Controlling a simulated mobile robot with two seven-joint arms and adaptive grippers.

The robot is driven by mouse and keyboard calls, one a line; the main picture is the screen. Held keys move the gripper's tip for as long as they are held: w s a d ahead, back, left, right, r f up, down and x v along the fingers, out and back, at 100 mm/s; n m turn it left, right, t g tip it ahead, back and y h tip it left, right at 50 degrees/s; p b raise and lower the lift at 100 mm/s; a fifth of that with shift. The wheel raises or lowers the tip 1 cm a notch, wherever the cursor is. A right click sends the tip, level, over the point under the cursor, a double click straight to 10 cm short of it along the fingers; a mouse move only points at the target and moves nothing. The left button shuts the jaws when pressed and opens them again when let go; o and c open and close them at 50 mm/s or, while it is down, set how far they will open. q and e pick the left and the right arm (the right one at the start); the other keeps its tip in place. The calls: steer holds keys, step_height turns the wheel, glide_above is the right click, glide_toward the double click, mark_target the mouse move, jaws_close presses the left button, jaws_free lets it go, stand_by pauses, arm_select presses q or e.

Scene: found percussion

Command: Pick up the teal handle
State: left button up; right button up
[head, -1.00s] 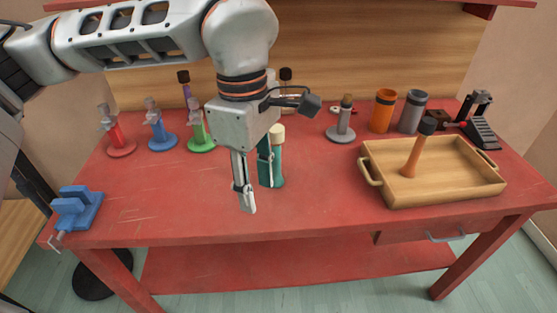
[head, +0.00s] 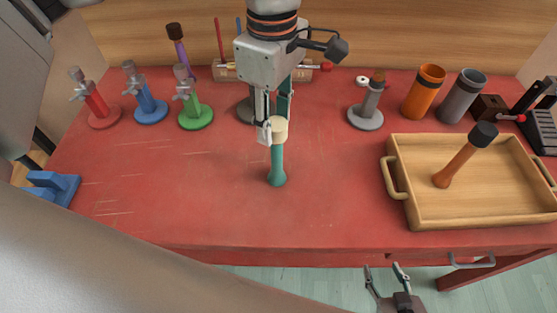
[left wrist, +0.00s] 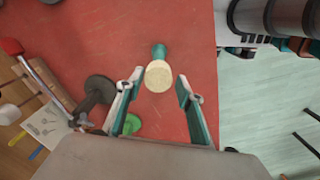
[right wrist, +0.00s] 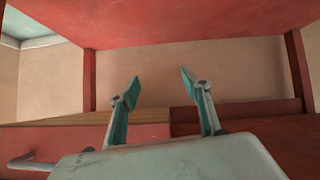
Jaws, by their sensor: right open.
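The teal handle (head: 277,165) stands upright near the middle of the red table, with a cream top (head: 279,129). My left gripper (head: 272,120) is open at the height of the cream top, just behind or beside it. In the left wrist view, the cream top (left wrist: 158,76) shows between the spread fingers, near their tips, with a bit of teal (left wrist: 159,50) beyond it. I see no finger closed on it. My right gripper (head: 386,278) is open and empty, low in front of the table; its spread fingers also show in the right wrist view (right wrist: 160,85).
A wooden tray (head: 395,160) at the right holds an orange handle with a dark head (head: 460,158). Red, blue and green stands (head: 188,103) are at the back left. A grey stand (head: 368,105) and orange cup (head: 423,92) are at the back right. The front middle is clear.

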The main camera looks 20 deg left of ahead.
mark_target(277, 149)
arm_select(q)
steer(key=f, duration=0.8)
steer(key=shift+w+d+f, duration=0.1)
steer(key=shift+d+f, duration=0.15)
steer(key=shift+d, duration=0.05)
jaws_close()
